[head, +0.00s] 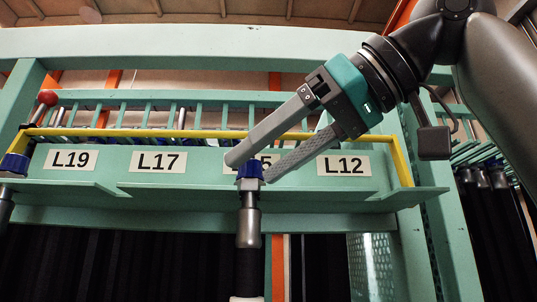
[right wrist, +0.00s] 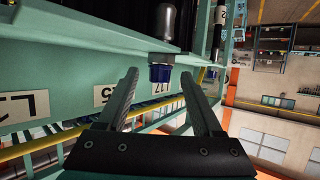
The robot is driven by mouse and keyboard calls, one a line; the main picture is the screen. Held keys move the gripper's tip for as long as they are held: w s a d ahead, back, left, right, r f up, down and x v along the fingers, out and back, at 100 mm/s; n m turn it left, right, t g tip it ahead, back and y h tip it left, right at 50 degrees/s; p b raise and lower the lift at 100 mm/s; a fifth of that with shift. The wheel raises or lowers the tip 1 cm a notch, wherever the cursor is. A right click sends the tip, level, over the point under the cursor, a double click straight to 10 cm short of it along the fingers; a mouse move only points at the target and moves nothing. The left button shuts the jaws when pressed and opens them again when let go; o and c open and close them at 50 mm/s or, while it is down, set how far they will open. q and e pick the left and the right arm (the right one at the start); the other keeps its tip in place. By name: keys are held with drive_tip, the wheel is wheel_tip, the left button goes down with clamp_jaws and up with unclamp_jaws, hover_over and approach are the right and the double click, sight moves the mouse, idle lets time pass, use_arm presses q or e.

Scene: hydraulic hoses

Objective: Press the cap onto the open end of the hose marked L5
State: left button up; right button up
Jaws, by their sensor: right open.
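A blue cap (head: 249,171) sits at the upper end of a metal hose fitting (head: 248,225), in front of the green rail. I cannot tell how far it is pressed on. My right gripper (head: 251,167) is open, reaching down from the upper right, with one fingertip on each side of the cap. In the right wrist view the cap (right wrist: 160,73) appears between the fingertips (right wrist: 161,75); contact cannot be told. My left gripper is not in view.
The green rail (head: 100,200) carries labels L19 (head: 71,160), L17 (head: 158,162) and L12 (head: 343,166). A yellow bar (head: 130,133) runs above them. Another blue-capped hose end (head: 14,166) stands at the far left, near a red knob (head: 47,98). Dark hoses hang below.

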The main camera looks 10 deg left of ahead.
drive_tip(key=v, duration=1.5)
